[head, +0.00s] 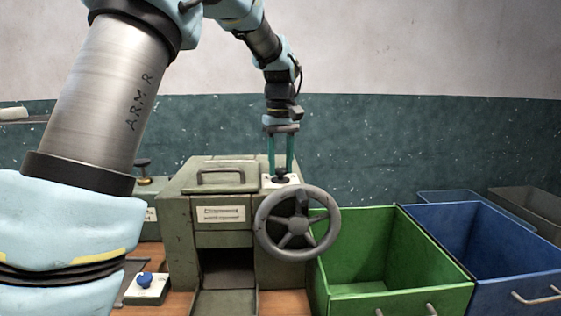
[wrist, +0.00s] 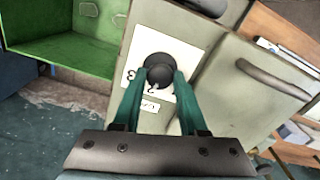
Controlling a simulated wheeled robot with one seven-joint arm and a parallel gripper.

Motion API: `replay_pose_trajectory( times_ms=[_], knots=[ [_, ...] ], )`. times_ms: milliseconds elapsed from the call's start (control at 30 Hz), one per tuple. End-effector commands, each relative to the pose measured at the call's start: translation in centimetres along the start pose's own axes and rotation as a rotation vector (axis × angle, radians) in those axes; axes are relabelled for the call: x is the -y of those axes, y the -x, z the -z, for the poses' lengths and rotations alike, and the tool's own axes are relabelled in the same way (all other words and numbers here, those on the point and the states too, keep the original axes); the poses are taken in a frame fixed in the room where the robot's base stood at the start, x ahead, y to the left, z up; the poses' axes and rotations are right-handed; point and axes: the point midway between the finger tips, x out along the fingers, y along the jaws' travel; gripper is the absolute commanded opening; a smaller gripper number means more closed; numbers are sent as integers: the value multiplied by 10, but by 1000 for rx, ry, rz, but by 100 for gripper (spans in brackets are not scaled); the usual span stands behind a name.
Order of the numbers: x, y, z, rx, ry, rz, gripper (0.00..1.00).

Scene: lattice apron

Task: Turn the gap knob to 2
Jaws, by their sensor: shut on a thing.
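The gap knob (wrist: 157,66) is a small black round knob on a white dial plate (wrist: 184,40) with printed numbers. In the head view the knob (head: 281,173) sits on top of the grey-green machine (head: 183,185), behind the handwheel. My gripper (wrist: 160,82) points down from above, its two teal fingers shut on the knob from both sides. It also shows in the head view (head: 280,170). A light mark shows on the knob's edge, near the figure 2. The fingers hide part of the dial, so I cannot tell the exact setting.
A grey handwheel (head: 264,228) stands on the machine's front, close below the knob. A bar handle (head: 221,171) is on the machine's lid. A green bin (head: 391,288) and a blue bin (head: 470,262) stand to the right. A blue button box (head: 146,284) is at lower left.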

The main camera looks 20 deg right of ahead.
Motion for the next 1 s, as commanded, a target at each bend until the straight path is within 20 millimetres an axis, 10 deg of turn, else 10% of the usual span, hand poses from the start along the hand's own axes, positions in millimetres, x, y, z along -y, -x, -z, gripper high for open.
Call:
replay_pose_trajectory(
  times_ms=[767,800,1000],
  knots=[
    [0,1,2,-6,122,-3,0],
    [0,1,2,-6,122,-3,43],
    [0,1,1,-4,121,-2,66]
  ],
)
